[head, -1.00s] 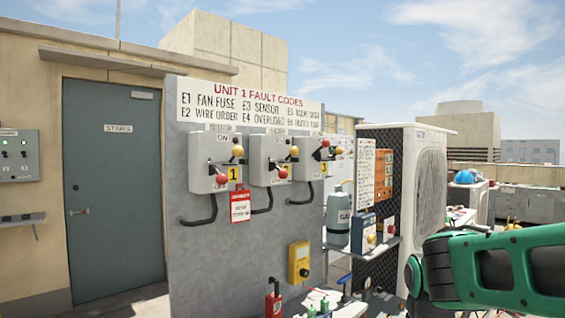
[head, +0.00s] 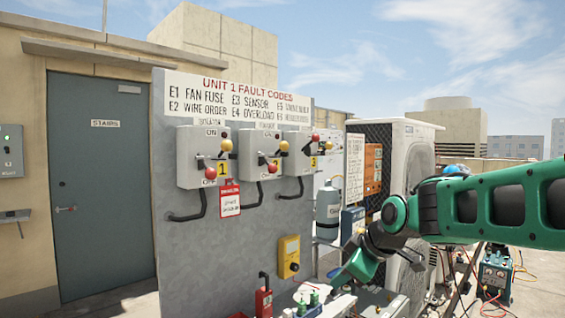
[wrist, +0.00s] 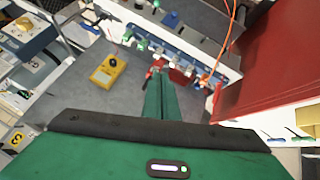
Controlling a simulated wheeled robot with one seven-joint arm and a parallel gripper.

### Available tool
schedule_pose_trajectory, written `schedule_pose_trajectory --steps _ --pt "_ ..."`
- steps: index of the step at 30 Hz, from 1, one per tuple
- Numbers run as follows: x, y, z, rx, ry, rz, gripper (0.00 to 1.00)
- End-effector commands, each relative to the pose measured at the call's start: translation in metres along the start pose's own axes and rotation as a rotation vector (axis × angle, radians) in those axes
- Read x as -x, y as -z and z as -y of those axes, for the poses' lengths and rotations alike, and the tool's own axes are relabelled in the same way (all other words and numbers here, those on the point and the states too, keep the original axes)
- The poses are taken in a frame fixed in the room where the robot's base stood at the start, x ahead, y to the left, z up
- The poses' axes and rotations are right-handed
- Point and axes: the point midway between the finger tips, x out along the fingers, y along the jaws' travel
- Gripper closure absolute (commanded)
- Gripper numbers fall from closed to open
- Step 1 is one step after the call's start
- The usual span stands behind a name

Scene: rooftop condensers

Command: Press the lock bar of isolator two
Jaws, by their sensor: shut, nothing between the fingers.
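Isolator two (head: 250,146) is the middle of three grey boxes on a grey panel in the head view. It has a yellow knob (head: 284,146) at its upper right and a red knob (head: 272,167) lower down. Its lock bar is too small to pick out. My gripper (head: 344,279) is low and to the right of the isolators, well apart from them, pointing down and left. In the wrist view my gripper (wrist: 160,85) has its green fingers together and empty, above a cluttered bench. Isolator two does not show clearly there.
Isolator one (head: 195,150) has a red tag (head: 229,199) below it; isolator three (head: 297,148) is to the right. A yellow meter (head: 289,256) hangs low on the panel (head: 180,255). A gas bottle (head: 327,211) and condenser stand right. Space before the isolators is clear.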

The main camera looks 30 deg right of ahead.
Motion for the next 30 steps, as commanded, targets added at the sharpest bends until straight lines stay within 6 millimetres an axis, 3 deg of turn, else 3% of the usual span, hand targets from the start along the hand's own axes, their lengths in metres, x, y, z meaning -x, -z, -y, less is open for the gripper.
schedule_pose_trajectory --steps 3,8,15,21,30 --pt "0.008 0.048 -0.030 0.223 -0.077 -0.137 1.00" --pt "0.030 0.113 -0.063 0.526 -0.219 -0.307 1.00" --pt "0.083 0.198 -0.100 0.928 -0.498 -0.505 1.00" --pt "0.122 0.238 -0.115 1.134 -0.695 -0.588 1.00" --pt "0.140 0.253 -0.119 1.215 -0.785 -0.614 1.00"
